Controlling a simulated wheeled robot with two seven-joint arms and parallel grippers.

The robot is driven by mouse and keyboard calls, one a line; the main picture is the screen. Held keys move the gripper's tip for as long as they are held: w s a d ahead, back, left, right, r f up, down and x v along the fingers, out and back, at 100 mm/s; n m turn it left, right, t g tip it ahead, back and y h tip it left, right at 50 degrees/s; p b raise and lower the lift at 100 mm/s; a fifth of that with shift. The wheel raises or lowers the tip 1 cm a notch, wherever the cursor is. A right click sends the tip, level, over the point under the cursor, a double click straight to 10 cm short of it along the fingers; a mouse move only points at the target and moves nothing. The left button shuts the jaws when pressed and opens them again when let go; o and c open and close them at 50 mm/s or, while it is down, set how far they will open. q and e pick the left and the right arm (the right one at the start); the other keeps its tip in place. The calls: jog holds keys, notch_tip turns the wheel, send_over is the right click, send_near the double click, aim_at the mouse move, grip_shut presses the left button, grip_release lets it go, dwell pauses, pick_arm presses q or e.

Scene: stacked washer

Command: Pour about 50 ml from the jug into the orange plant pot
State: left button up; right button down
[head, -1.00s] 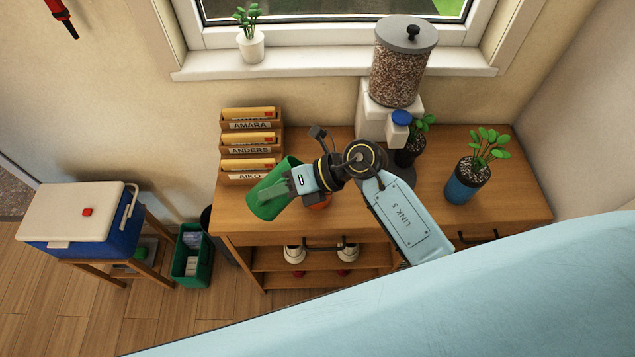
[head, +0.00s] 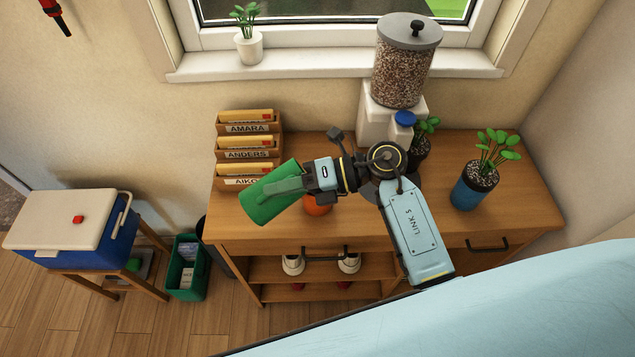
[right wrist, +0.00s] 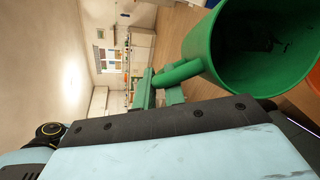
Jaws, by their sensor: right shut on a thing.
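The green jug (head: 262,203) is held up in front of the file racks, tilted well over, above the left part of the wooden table. My right gripper (head: 300,184) is shut on the jug's handle. The right wrist view shows the jug's open mouth and dark inside (right wrist: 265,45), and the gripper's fingers (right wrist: 165,90) at the handle. I cannot make out a liquid level or a stream. The orange plant pot (head: 317,205) stands on the table, partly hidden under my right wrist, to the right of the jug. My left gripper is not in view.
File racks (head: 247,155) stand behind the jug. A grain dispenser (head: 402,75), a dark pot with a blue-lidded thing before it, and a blue plant pot (head: 473,188) stand to the right. A cooler (head: 70,228) is on a stool at left. The table front (head: 270,228) is clear.

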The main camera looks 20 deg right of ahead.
jog(key=shift+d+r+y, duration=0.2)
jog(key=shift+y, duration=0.1)
jog(key=shift+s+d, duration=0.25)
jog(key=shift+s, duration=0.05)
dwell(0.4)
jog(key=shift+d+r+y+b, duration=0.3)
jog(key=shift+d+y+b, duration=0.15)
jog(key=shift+d, duration=0.2)
jog(key=shift+a, duration=0.1)
dwell(0.3)
